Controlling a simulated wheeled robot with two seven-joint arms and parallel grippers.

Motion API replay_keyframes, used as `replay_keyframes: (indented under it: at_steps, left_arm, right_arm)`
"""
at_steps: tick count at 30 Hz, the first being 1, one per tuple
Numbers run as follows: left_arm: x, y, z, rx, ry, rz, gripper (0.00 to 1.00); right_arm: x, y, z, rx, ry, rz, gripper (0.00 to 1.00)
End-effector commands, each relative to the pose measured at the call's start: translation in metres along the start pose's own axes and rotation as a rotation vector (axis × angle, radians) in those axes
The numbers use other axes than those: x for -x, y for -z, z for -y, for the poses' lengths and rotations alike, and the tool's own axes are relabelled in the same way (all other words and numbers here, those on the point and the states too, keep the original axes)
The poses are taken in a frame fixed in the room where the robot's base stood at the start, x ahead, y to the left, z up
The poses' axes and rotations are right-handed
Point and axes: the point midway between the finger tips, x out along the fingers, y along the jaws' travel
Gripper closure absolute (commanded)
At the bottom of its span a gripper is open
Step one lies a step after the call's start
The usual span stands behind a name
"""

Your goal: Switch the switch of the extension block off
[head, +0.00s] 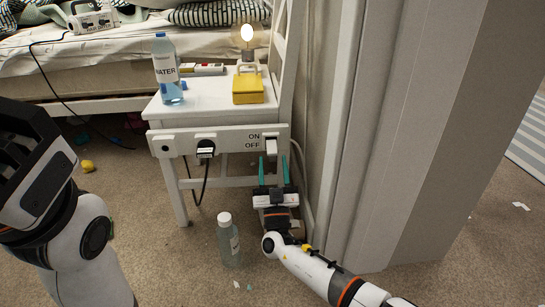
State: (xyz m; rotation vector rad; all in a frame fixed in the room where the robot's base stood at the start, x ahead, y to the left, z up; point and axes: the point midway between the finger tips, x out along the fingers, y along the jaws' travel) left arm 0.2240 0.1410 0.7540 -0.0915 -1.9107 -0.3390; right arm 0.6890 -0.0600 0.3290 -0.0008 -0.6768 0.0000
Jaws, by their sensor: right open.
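The extension block (235,137) is a long white strip fixed across the front of a small white bedside table. It carries a black plug (206,150) and, at its right end, a white rocker switch (271,150) beside the words ON and OFF. My right gripper (273,168) is open, its two green fingers pointing up just below the switch, one to each side of it. I cannot tell whether the fingertips touch the block. My left arm (45,190) fills the left edge, and its fingertips are not visible.
A water bottle (167,70) and a yellow-based lamp (248,88) with a lit bulb stand on the table (208,100). Another bottle (229,240) stands on the carpet left of my right gripper. A pale wall panel (400,130) rises close on the right. Small scraps lie on the floor.

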Motion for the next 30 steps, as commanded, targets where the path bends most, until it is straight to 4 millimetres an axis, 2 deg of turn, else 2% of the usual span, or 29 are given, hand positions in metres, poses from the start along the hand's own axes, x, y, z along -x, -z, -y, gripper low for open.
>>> replay_keyframes:
  at_steps: [1,7,13,18,30]
  left_arm:
    - [-0.008,0.003,-0.002,0.0,0.0,0.0,0.64]
    - [-0.02,0.007,-0.004,0.0,0.0,0.0,0.64]
    - [-0.026,0.009,-0.005,0.0,0.0,0.0,0.64]
    - [-0.027,0.009,-0.005,0.0,0.0,0.0,0.64]
    - [-0.027,0.009,-0.005,0.0,0.0,0.001,0.64]
  right_arm:
    - [0.009,-0.002,0.0,0.002,-0.002,-0.004,0.54]
    - [0.054,-0.002,0.0,0.0,-0.001,-0.005,0.54]
    - [0.085,-0.001,0.0,0.002,-0.001,-0.002,0.54]
    - [0.096,0.0,0.0,0.001,0.0,0.0,0.54]
    - [0.096,0.0,0.0,0.001,0.0,0.0,0.54]
